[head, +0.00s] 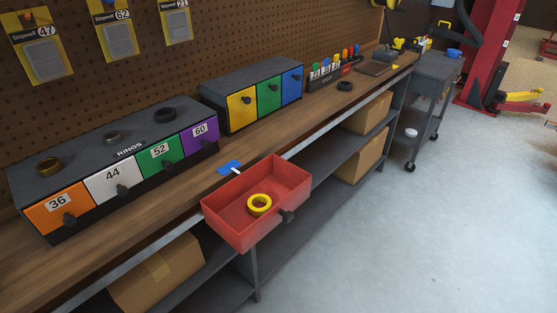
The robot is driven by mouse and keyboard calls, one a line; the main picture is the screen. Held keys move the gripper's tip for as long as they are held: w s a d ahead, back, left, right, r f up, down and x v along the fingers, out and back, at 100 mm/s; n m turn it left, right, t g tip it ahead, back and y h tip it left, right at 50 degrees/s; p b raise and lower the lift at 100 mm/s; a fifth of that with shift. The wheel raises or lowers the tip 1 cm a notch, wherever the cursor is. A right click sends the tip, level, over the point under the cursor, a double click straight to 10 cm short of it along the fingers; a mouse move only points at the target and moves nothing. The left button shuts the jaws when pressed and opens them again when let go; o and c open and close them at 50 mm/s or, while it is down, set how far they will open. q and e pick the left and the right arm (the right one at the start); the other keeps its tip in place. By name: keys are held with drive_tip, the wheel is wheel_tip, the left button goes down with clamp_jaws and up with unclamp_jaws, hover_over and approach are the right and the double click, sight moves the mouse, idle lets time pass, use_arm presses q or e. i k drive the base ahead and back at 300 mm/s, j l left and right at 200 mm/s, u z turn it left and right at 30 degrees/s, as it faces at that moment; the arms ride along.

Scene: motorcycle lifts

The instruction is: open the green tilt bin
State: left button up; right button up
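Two green fronts show in the head view, and I cannot tell by name alone which is the tilt bin. One is the green front marked 52 (160,154) in the grey RINGS cabinet (84,158), with a black knob; it looks shut. The other is the plain green front (269,96) between a yellow front (242,109) and a blue front (292,85) in the farther grey cabinet (240,86); it also looks shut, with a dark knob. Neither of my grippers is in view.
A red open-topped drawer (245,222) juts over the bench's front edge, holding a yellow ring (259,204). A blue piece (229,167) lies behind it on the wooden bench (200,185). The floor (420,230) at right is clear.

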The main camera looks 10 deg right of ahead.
sight(268, 92)
drive_tip(key=i+l+u, duration=0.1)
drive_tip(key=l, duration=0.45)
drive_tip(key=i+l+u, duration=0.15)
drive_tip(key=i+l, duration=0.15)
drive_tip(key=l, duration=0.3)
drive_tip(key=i+l+u, duration=0.1)
drive_tip(key=l, duration=0.45)
drive_tip(key=i+l+u, duration=0.15)
drive_tip(key=l, duration=0.5)
drive_tip(key=i+l+u, duration=0.1)
drive_tip(key=l, duration=0.5)
drive_tip(key=i+l+u, duration=0.15)
drive_tip(key=l, duration=0.45)
